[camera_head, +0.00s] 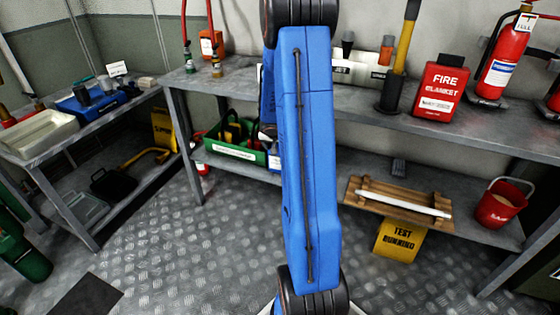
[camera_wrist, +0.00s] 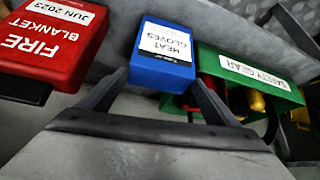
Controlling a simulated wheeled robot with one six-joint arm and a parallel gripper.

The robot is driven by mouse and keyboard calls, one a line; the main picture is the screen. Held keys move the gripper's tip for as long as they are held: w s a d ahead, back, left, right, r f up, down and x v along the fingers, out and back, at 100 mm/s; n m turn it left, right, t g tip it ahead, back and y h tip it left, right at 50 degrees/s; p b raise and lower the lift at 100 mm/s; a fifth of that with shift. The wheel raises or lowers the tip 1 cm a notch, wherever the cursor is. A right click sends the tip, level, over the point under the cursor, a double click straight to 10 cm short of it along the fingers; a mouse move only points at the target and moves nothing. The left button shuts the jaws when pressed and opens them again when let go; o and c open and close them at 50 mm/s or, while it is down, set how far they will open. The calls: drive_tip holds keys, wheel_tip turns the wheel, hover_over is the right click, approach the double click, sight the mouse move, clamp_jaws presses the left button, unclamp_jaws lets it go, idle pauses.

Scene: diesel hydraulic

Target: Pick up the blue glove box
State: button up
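In the wrist view the blue glove box (camera_wrist: 177,79) sits at upper middle, with a white label reading "HEAT GLOVES". My gripper (camera_wrist: 160,84) is open, one finger on each side of the box's near end in the picture. The fingertips appear close to its sides; I cannot tell whether they touch it. In the head view my own arm hides the gripper and most of the middle of the bench. A small patch of blue and white beside the arm may be the box, but I cannot tell for sure.
A red fire blanket box (camera_head: 441,88) stands on the bench; it is left of the glove box in the wrist view (camera_wrist: 45,78). A green safety gear tray (camera_head: 214,146) lies on the lower shelf, close right of the glove box in the wrist view (camera_wrist: 232,62).

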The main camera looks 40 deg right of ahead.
drive_tip(key=c, duration=1)
